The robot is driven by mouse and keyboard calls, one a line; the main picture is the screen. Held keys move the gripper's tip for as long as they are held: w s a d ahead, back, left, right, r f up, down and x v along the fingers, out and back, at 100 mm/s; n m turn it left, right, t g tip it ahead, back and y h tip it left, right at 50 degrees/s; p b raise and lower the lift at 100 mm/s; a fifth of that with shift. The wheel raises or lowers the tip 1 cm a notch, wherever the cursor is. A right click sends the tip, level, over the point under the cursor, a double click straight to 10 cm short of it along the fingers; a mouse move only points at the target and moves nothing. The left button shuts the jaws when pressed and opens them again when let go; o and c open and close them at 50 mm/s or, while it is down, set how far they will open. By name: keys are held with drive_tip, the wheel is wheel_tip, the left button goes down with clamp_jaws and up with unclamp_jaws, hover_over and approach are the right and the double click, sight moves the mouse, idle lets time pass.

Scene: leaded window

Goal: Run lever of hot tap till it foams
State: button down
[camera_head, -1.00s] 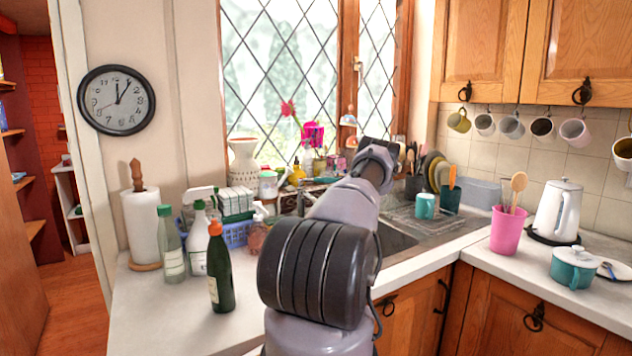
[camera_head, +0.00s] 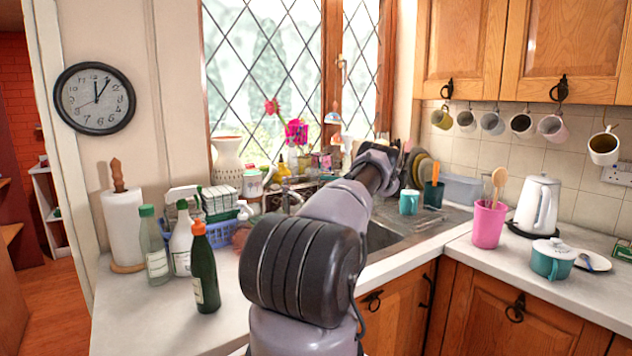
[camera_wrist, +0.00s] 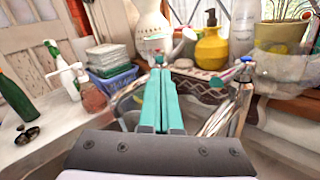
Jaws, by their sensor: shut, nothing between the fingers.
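Chrome tap fittings show in the wrist view. A curved chrome pipe (camera_wrist: 126,98) rises just left of my gripper (camera_wrist: 159,72), and a chrome tap (camera_wrist: 241,88) with a small blue-marked top stands to its right. I cannot tell for sure which lever is the hot one. My gripper's teal fingers are shut and empty, pointing toward the back of the sink between these fittings; whether they touch anything is unclear. In the head view a chrome tap part (camera_head: 290,196) shows left of my arm, and my gripper is hidden behind it. No running water or foam is visible.
Behind the taps stand a white patterned vase (camera_wrist: 150,24), a yellow soap bottle (camera_wrist: 211,48) and a glass pot. A blue basket (camera_wrist: 113,80) and several bottles (camera_head: 204,270) crowd the counter left. The sink's draining side (camera_head: 428,222) holds a teal mug (camera_head: 409,202).

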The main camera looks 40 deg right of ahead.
drive_tip(key=s+a+f+m+t+h, duration=0.1)
drive_tip(key=s+a+m+t+h, duration=0.4)
drive_tip(key=m, duration=0.6)
drive_tip(key=s+a+f+m+h, duration=0.25)
drive_tip(key=a+m+h, duration=0.4)
drive_tip(key=m, duration=0.35)
approach(298, 177)
drive_tip(key=w+a, duration=0.3)
drive_tip(key=shift+m, duration=0.3)
drive_tip(key=shift+w+d+r, duration=0.15)
drive_tip(key=shift+w+d, duration=0.5)
drive_tip(key=shift+d, duration=0.15)
drive_tip(key=shift+w+d+r, duration=0.2)
drive_tip(key=shift+w+d, duration=0.5)
drive_tip(key=shift+d, duration=0.1)
